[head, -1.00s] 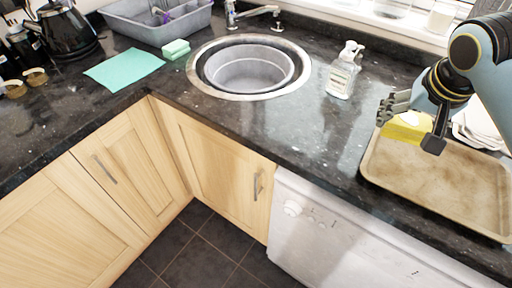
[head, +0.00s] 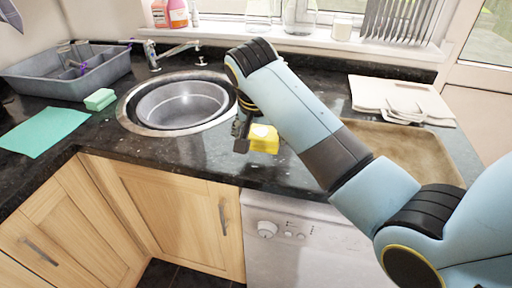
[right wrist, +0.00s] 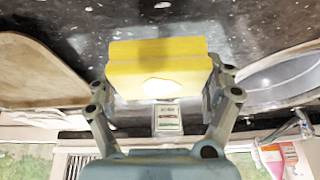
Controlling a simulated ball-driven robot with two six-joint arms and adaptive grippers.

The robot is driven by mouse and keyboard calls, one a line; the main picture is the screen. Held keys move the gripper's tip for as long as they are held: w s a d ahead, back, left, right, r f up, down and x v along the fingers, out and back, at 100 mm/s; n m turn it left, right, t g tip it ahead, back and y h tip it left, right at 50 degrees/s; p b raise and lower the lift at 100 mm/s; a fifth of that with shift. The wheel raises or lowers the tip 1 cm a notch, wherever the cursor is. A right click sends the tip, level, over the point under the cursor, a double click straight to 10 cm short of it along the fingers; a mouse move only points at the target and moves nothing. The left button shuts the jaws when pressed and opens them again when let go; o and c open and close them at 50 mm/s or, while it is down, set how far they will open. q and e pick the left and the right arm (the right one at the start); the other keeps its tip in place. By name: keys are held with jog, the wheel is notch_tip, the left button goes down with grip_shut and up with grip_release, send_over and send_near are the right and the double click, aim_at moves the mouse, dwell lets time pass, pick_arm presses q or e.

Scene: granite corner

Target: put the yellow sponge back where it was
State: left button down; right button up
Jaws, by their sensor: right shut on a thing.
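The yellow sponge (head: 265,140), with a white patch on its face, is held by my right gripper (head: 250,141). The sponge hangs above the dark granite counter, between the sink and the tray. In the right wrist view my right gripper (right wrist: 160,88) is shut on the sponge (right wrist: 160,72), with one finger on each side. My left gripper is not in view.
The round sink (head: 180,103) lies left of the gripper. A green sponge (head: 99,99), green cloth (head: 42,131) and grey basin (head: 68,78) are farther left. The brown tray (head: 425,150) is partly behind my arm, with white boards (head: 400,95) behind it.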

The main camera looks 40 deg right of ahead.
aim_at(257, 159)
jog(key=shift+w+a+f, duration=0.2)
jog(key=shift+w+a, duration=0.05)
jog(key=shift+w, duration=0.05)
jog(key=shift+f, duration=0.35)
notch_tip(257, 159, down, 3)
jog(key=shift+a+r, duration=0.1)
jog(key=shift+r, duration=0.1)
jog(key=shift+f, duration=0.35)
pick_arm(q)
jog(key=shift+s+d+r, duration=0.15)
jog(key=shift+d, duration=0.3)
pick_arm(e)
jog(key=shift+f, duration=0.1)
jog(key=o, duration=0.9)
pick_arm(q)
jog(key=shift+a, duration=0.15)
